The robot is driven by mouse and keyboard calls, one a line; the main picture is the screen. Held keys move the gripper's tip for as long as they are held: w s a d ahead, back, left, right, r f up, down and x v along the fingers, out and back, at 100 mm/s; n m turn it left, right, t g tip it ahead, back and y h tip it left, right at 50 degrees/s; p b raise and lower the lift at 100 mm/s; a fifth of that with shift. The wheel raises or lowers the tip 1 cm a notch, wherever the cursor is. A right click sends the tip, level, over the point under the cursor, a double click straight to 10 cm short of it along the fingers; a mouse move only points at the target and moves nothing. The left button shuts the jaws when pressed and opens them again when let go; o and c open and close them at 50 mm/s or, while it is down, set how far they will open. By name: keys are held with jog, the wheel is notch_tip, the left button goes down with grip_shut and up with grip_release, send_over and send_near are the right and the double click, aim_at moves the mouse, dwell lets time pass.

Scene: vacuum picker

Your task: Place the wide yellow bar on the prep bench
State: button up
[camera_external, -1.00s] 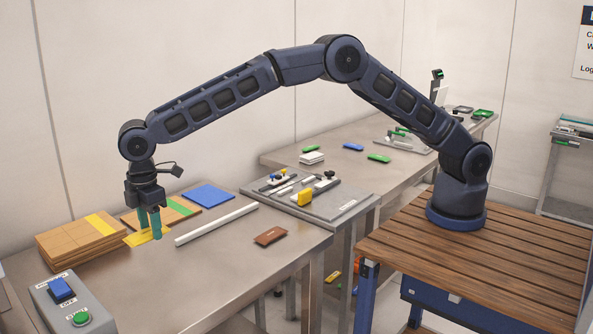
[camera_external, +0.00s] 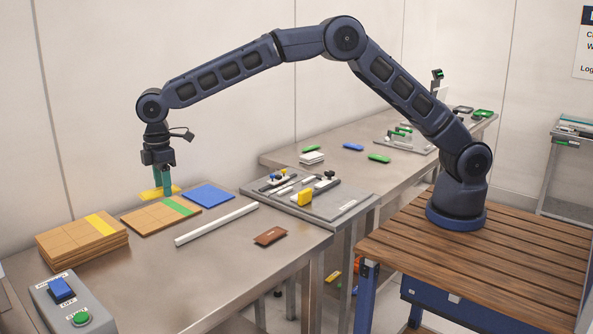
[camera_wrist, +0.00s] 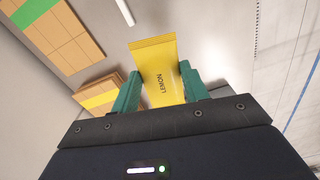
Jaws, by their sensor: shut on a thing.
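The wide yellow bar (camera_external: 172,190) is a flat yellow packet. In the wrist view it (camera_wrist: 160,75) reads "LEMON". My gripper (camera_external: 161,187), with green fingers (camera_wrist: 161,88) on both sides of the packet, is shut on it. The bar hangs above the near steel bench (camera_external: 200,262), around the back edge of the green-striped brown board in the external view. Its lower end is hidden behind my gripper in the wrist view. Another steel bench (camera_external: 335,165) stands farther back; no label shows which one is the prep bench.
On the near bench are a yellow-striped brown stack (camera_external: 75,243), a green-striped board (camera_external: 150,218), a blue plate (camera_external: 208,195), a white bar (camera_external: 215,225), a brown piece (camera_external: 270,236) and a switch box (camera_external: 72,300). A fixture plate (camera_external: 335,205) carries a yellow block (camera_external: 305,198).

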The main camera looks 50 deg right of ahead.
jog(key=w+d+r+m, duration=0.1)
jog(key=w+d, duration=0.3)
jog(key=d, duration=0.4)
jog(key=w+d+m, duration=0.1)
jog(key=w+d, duration=0.3)
jog(key=d, duration=0.3)
jog(key=w+d+r+m, duration=0.15)
jog(key=w+d, duration=0.25)
jog(key=d, duration=0.4)
jog(key=w+d+m, duration=0.3)
jog(key=d+m, duration=0.1)
jog(key=d, duration=2.2)
jog(key=m, duration=0.9)
send_over(360, 171)
jog(key=f, duration=0.1)
jog(key=shift+n, duration=0.25)
notch_tip(360, 171, down, 20)
jog(key=shift+f, duration=0.2)
jog(key=shift+f, duration=0.15)
jog(key=o, duration=1)
